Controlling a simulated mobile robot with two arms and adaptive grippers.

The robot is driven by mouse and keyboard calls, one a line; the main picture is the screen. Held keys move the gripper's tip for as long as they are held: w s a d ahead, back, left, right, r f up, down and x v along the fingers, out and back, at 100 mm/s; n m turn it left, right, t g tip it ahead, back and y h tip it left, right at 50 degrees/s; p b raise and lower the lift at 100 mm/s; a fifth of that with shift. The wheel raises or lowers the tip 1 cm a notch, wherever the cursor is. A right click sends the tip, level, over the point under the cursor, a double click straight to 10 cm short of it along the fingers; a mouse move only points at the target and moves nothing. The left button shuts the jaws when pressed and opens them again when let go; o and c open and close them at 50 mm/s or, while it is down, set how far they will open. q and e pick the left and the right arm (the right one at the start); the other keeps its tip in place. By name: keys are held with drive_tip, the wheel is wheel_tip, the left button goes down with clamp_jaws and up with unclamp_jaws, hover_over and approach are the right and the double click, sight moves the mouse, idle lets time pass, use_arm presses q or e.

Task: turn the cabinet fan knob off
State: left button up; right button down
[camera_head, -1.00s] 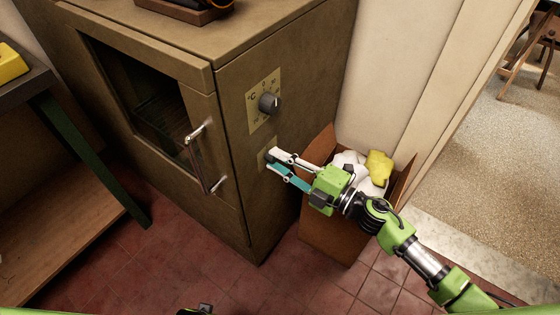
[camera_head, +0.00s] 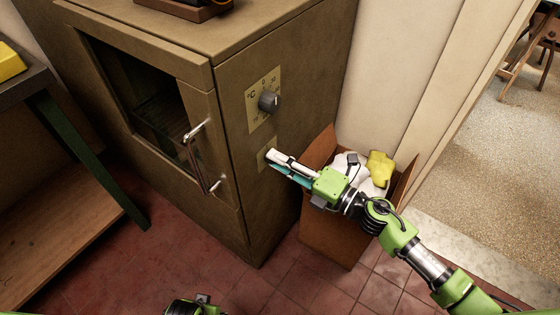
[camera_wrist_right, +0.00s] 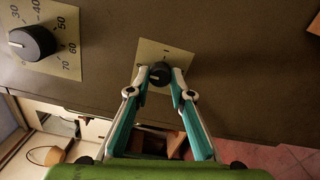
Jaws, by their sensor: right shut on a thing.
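The cabinet (camera_head: 225,150) is a brown metal box with a glazed door on its front. On its side, the fan knob (camera_wrist_right: 159,74) is a small dark knob on a pale plate (camera_wrist_right: 150,52) below the temperature dial. My right gripper (camera_wrist_right: 160,80) is shut on this knob, a fingertip on each side of it. In the head view the right gripper (camera_head: 271,160) reaches the lower plate from the right and hides the knob. The knob's pale pointer line shows in the wrist view. A part of my left arm shows at the bottom edge; its fingers cannot be made out.
The larger temperature dial (camera_head: 269,101) sits above on its own scale plate; it also shows in the wrist view (camera_wrist_right: 32,42). A cardboard box (camera_head: 330,240) with white and yellow contents stands beside the cabinet, under my right arm. The door handle (camera_head: 204,160) sticks out at the front.

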drive_tip(key=c, duration=1.8)
unclamp_jaws()
drive_tip(key=v, duration=1.2)
